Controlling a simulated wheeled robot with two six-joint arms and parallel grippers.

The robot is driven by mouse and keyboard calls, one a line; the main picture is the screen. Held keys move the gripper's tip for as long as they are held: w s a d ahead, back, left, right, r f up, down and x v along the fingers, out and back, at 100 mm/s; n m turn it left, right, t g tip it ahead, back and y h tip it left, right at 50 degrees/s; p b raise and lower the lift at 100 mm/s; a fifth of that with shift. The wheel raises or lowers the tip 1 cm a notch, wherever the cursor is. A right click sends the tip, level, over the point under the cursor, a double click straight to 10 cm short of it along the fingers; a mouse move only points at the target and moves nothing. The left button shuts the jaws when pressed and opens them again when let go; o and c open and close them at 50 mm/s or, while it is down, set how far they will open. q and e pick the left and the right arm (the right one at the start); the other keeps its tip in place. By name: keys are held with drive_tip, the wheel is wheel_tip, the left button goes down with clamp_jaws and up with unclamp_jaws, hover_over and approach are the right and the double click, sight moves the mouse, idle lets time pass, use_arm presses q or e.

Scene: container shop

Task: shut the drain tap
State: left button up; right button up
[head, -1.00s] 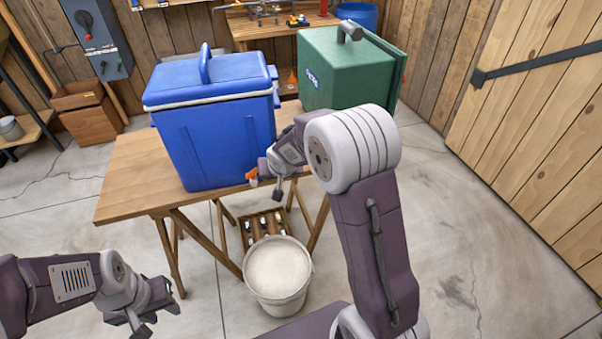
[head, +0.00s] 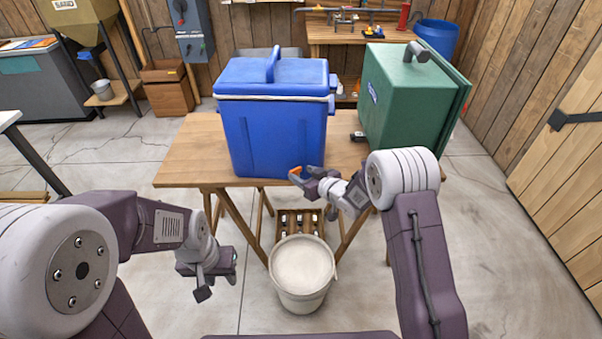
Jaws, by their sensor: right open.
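A blue cooler box (head: 265,130) with a lid and handle stands on the wooden table. Its drain tap, with an orange handle (head: 296,171), shows low at the cooler's front right. My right gripper (head: 312,195) is open, with its upper finger close beside the orange handle. I cannot tell whether they touch. The tap's body is mostly hidden behind the gripper. My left gripper (head: 219,283) hangs low in front of the table, apart from the cooler, and looks open and empty.
A white bucket (head: 301,299) with pale contents stands on the floor below the tap, in front of a low slatted crate (head: 298,222). A green case (head: 398,105) stands at the right of the wooden table (head: 185,165). The table's left end is bare.

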sight(296, 172)
drive_tip(key=x, duration=0.2)
drive_tip(key=shift+w+a+f, duration=0.1)
drive_tip(key=shift+w+a, duration=0.05)
drive_tip(key=shift+a, duration=0.05)
drive_tip(key=shift+d, duration=0.1)
